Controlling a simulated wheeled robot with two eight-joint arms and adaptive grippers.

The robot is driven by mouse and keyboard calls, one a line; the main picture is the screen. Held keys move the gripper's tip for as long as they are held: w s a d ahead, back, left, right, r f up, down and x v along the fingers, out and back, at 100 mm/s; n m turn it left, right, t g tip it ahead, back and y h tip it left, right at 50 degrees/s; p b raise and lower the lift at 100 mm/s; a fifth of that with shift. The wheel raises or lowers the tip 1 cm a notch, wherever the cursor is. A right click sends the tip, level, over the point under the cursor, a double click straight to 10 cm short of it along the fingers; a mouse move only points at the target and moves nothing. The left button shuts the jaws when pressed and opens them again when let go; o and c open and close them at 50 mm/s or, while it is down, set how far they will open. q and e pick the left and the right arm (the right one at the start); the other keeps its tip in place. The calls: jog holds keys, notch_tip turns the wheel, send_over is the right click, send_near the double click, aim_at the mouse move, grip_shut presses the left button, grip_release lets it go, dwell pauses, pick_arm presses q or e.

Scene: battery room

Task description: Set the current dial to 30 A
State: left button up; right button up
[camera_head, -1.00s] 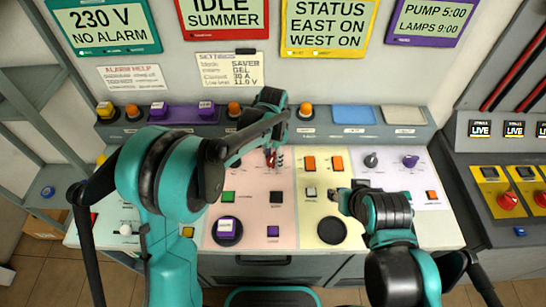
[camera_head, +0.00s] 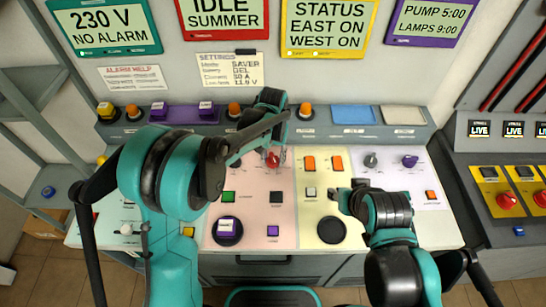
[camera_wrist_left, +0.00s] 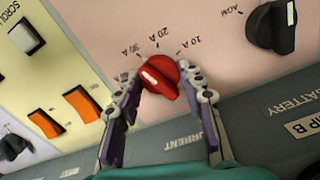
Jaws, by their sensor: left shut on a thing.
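The red current dial (camera_wrist_left: 160,77) sits on the pink panel (camera_wrist_left: 185,25), with 30 A, 20 A and 10 A marked around it. Its white pointer mark is at the dial's upper left in the left wrist view, on the 30 A side. My left gripper (camera_wrist_left: 164,84) has one finger on each side of the dial and is shut on it. In the head view the dial (camera_head: 272,160) shows beneath the left gripper (camera_head: 276,154), partly covered. My right gripper (camera_head: 342,197) hangs over the yellow panel; its finger opening is too small to make out.
An orange switch pair (camera_wrist_left: 81,103) and a black battery knob (camera_wrist_left: 272,27) flank the dial. A grey ledge (camera_wrist_left: 250,125) runs close under the fingers. A settings note (camera_head: 230,70) on the wall includes a 30 A line.

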aim_at(273, 157)
pick_arm(q)
jog(key=shift+n, duration=0.3)
jog(key=o, duration=1.2)
jog(key=shift+c, duration=0.2)
notch_tip(273, 157, up, 12)
